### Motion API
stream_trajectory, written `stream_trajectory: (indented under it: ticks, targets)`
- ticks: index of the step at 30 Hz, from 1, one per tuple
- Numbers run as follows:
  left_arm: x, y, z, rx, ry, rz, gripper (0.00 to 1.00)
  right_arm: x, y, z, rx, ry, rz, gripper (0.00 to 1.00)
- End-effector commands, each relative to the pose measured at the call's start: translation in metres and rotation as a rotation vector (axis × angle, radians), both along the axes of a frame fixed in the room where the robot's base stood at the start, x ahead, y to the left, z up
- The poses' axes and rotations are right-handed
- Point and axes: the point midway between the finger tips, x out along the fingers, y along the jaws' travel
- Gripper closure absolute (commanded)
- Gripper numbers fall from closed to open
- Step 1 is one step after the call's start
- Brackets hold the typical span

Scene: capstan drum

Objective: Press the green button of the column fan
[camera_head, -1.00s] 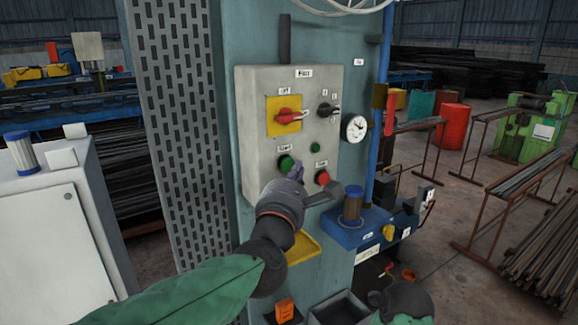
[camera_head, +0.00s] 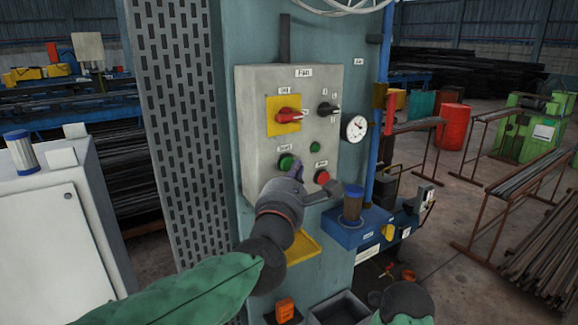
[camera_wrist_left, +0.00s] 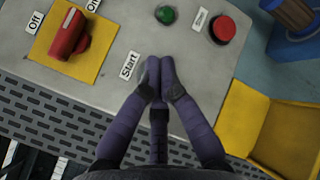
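The column fan's grey control box (camera_head: 262,100) is mounted on a teal column. Its green button (camera_head: 286,162) sits at the lower left under a Start label, with a red button (camera_head: 322,177) to its right. My left gripper (camera_head: 297,170) is just in front of the box, its fingertips close to the green button's lower right. In the left wrist view its fingers (camera_wrist_left: 160,80) are together and empty beside the Start label (camera_wrist_left: 129,65); the green button is hidden there. I cannot tell whether the fingertips touch it. My right gripper is not in view.
The box also carries a red rotary switch (camera_head: 289,115), a black selector (camera_head: 327,109) and a small green lamp (camera_head: 315,147). A gauge (camera_head: 355,128), a blue unit (camera_head: 352,228) and a yellow tray (camera_head: 302,247) are nearby. A grey cabinet (camera_head: 45,240) stands left.

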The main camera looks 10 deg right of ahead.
Motion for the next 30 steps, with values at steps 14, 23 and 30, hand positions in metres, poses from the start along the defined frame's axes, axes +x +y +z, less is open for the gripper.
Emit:
stream_trajectory:
  ticks: [14, 23, 30]
  targets:
    - [0.0061, 0.0022, -0.0003, -0.001, 0.001, -0.001, 1.00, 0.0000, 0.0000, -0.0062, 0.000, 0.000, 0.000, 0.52]
    - [0.0080, 0.0030, -0.0006, 0.000, 0.001, 0.001, 1.00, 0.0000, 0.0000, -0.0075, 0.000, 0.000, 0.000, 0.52]
    - [0.0103, 0.0038, -0.0007, 0.000, 0.001, 0.001, 1.00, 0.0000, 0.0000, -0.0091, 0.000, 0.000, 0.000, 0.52]
